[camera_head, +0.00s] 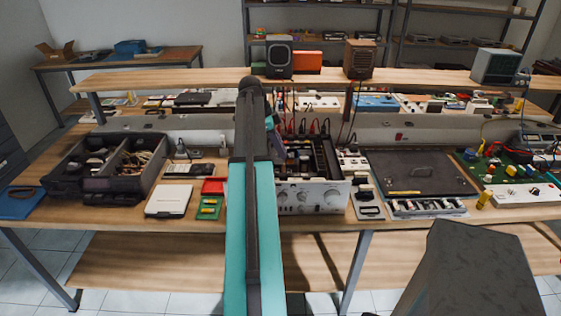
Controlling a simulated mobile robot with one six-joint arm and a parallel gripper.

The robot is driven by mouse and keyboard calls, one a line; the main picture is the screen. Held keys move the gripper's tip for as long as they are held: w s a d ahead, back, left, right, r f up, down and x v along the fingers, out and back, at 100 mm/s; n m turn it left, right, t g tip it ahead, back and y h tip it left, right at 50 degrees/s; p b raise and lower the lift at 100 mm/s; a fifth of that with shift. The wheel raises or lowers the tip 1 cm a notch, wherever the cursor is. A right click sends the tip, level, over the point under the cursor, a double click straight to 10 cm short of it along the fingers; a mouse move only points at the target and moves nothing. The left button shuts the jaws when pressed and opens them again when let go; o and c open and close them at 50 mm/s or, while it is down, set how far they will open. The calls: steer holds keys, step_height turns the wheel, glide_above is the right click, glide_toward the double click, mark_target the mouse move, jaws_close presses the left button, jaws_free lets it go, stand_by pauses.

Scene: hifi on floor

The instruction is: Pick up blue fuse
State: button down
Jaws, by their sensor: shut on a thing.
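I cannot make out the blue fuse in the head view. The opened hi-fi unit (310,196) stands on the bench right of my arm. Its silver front with knobs faces me, and its top is off, showing dark inner parts. My arm rises through the middle of the picture and bends over at the top. A small teal part of it shows just right of the bend, near the back left of the unit. My fingertips are hidden behind the arm, so I cannot see what lies between them.
A black divided box (112,185) holds parts and cables at left. A white case (168,201) and a green board (209,208) lie left of my arm. A dark mat (418,172) and a large green board (515,168) are at right. A grey block (472,270) stands in front.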

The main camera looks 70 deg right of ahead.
steer(key=shift+r, duration=1.5)
steer(key=c, duration=2.5)
jaws_free()
steer(key=shift+c, duration=0.2)
jaws_close()
steer(key=shift+r, duration=0.1)
step_height(320, 180, up, 7)
steer(key=p, duration=0.3)
steer(key=shift+r, duration=0.15)
steer(key=shift+w, duration=0.15)
